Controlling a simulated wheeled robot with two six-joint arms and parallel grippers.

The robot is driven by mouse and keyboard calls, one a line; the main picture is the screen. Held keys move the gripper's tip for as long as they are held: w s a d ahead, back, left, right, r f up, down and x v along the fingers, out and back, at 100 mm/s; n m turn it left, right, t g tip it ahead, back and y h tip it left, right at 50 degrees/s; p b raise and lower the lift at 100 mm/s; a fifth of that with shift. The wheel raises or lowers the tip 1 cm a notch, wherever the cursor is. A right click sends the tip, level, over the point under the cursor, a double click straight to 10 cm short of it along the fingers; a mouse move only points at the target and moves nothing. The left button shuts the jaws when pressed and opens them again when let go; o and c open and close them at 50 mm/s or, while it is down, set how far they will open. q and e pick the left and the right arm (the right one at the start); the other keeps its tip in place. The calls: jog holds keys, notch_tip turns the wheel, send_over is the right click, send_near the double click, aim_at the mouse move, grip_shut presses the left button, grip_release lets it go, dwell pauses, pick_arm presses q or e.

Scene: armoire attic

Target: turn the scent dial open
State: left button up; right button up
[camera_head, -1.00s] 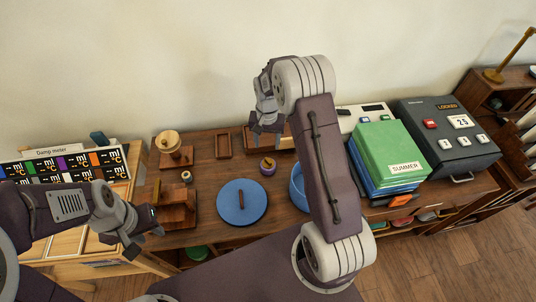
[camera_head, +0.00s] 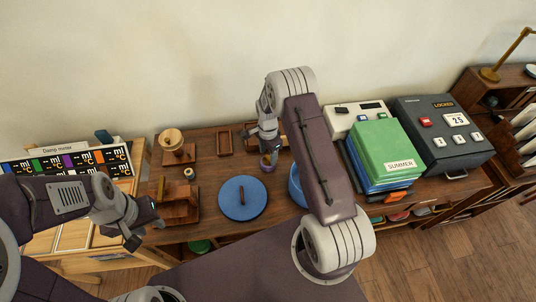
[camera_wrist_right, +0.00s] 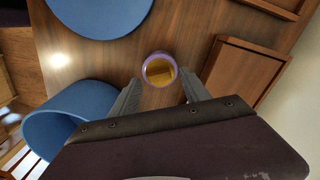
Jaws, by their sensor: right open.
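A small round purple-rimmed piece with an amber-brown top, which looks like the scent dial (camera_head: 268,164), sits on the wooden desk. It also shows in the right wrist view (camera_wrist_right: 160,69), with a pale line across its top. My right gripper (camera_head: 270,152) is just above it in the head view and partly covers it. In the right wrist view my right gripper's (camera_wrist_right: 160,92) fingers are apart, with the dial between and just beyond the tips; no contact shows. My left gripper (camera_head: 147,231) hangs at the desk's left front, fingers apart and empty.
A blue round lid (camera_head: 242,208) and a blue bowl (camera_head: 295,190) stand close to the dial. A wooden tray (camera_head: 224,143) is at the back. Green and blue folders (camera_head: 385,150) and a dark locked box (camera_head: 440,135) stand on the right.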

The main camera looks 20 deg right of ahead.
jog(key=shift+f, duration=0.7)
grip_shut()
jog(key=n+b, duration=0.1)
jog(key=n, duration=0.7)
dwell(1.1)
grip_release()
